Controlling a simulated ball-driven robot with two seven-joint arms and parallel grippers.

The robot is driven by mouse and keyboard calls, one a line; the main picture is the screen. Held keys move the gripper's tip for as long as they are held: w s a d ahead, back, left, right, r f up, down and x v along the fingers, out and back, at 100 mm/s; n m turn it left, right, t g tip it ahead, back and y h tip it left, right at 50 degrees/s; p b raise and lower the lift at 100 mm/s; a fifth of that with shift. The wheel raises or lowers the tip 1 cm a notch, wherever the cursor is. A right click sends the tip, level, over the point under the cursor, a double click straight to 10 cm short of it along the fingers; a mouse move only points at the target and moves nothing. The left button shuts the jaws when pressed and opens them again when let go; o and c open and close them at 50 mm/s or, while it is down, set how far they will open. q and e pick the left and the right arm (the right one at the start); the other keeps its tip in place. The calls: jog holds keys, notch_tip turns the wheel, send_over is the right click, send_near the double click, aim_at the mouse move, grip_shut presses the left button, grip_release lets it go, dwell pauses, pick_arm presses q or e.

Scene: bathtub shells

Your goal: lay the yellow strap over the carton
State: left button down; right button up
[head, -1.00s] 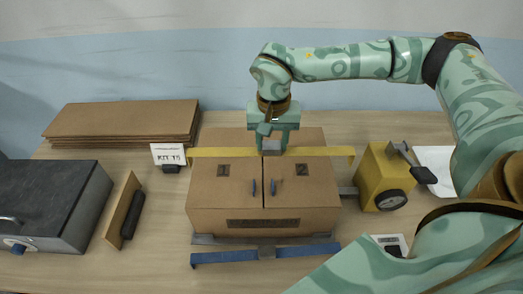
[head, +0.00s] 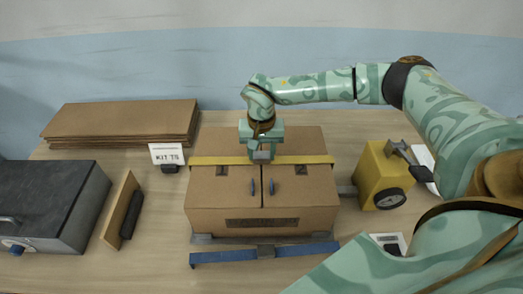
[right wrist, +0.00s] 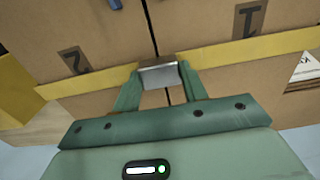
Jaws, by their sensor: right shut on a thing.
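The brown carton (head: 230,195) stands in the middle of the table, its flaps marked 1 and 2. The yellow strap (head: 310,160) runs straight across its top behind those marks, from the left edge to the right edge. In the right wrist view the strap (right wrist: 230,55) crosses the centre seam. My right gripper (head: 262,155) is above the carton's middle, shut on the strap's grey metal buckle (right wrist: 160,76). The strap looks at or very near the carton's top; exact contact is hard to tell. My left gripper is out of view.
A blue strap (head: 220,258) lies in front of the carton. A yellow wheeled device (head: 375,175) stands to the right. A kit sign (head: 167,154), a brown board with a black handle (head: 122,208) and a dark grey box (head: 45,200) are left. Flat cardboard (head: 125,120) is stacked behind.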

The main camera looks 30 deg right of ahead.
aim_at(261, 155)
jog(key=shift+f, duration=0.1)
jog(key=o, duration=1)
jog(key=shift+o, duration=0.2)
notch_tip(261, 155, up, 12)
